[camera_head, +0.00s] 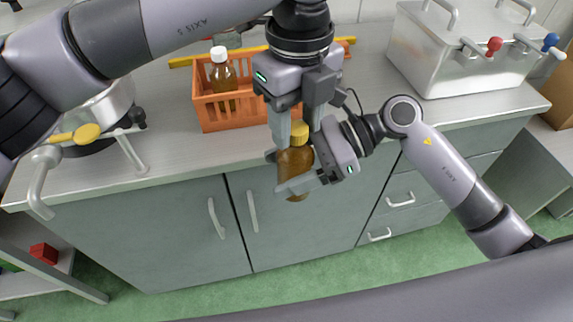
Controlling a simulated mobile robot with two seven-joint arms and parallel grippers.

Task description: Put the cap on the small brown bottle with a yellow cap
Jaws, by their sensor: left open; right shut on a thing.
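The small brown bottle (294,168) is held roughly upright in front of the counter edge. My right gripper (279,172) comes in from the right and is shut around its body. The yellow cap (299,131) sits at the top of the bottle; whether it is screwed tight cannot be told. My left gripper (298,137) points down from above, with its open fingers on either side of the cap. The bottle's neck is mostly hidden by the cap and fingers.
An orange crate (215,121) on the counter (178,142) holds a brown bottle with a white cap (222,72). A steel tank (440,75) with red and blue taps stands at right. A steel vessel (108,104) is at left. Cabinet doors (160,235) lie below.

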